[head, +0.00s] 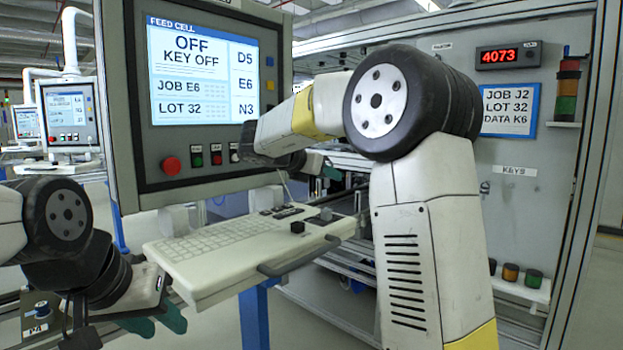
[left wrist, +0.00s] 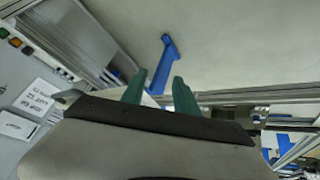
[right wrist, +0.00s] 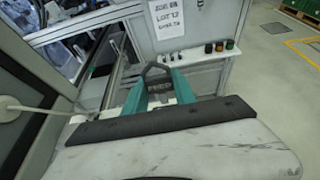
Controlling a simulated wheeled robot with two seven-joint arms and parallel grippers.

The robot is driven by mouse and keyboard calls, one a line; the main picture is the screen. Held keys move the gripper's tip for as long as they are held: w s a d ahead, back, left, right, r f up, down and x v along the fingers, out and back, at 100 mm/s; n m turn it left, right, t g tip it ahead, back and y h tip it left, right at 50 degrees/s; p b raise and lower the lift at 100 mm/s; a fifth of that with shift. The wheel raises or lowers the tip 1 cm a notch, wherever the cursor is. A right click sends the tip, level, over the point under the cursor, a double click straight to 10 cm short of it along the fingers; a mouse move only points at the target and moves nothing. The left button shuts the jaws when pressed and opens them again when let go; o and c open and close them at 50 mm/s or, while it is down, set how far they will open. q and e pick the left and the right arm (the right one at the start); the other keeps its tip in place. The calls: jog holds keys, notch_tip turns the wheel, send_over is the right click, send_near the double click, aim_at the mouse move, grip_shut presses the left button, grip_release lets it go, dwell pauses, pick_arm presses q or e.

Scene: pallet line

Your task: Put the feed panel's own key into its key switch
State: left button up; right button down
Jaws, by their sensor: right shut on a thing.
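The feed panel (head: 205,95) stands at left centre in the head view, its screen reading "OFF, KEY OFF". Below the screen are a red mushroom button, two small buttons and a dark rotary switch (head: 234,152), probably the key switch, partly beside my right forearm. My right gripper (right wrist: 158,93) is shut on a dark key (right wrist: 158,79) with a looped head marked "FEED", in the right wrist view. In the head view its teal fingers (head: 328,171) are small, right of the panel, and the key is unclear. My left gripper (head: 158,322) is open and empty, low at left; its fingers also show apart in the left wrist view (left wrist: 159,92).
A keyboard shelf (head: 245,245) juts out below the panel, under my right forearm. A stack light (head: 568,90) stands at right.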

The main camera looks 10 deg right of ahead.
jog(key=f, duration=0.1)
send_over(325, 219)
jog(key=w, duration=0.1)
jog(key=shift+d+f, duration=0.15)
jog(key=shift+f, duration=0.95)
jog(key=shift+d+f, duration=0.1)
jog(key=shift+f, duration=1)
jog(key=shift+f, duration=1.35)
dwell(1.4)
jog(key=shift+c, duration=1.9)
grip_release()
jog(key=shift+a, duration=0.1)
jog(key=shift+v, duration=3.9)
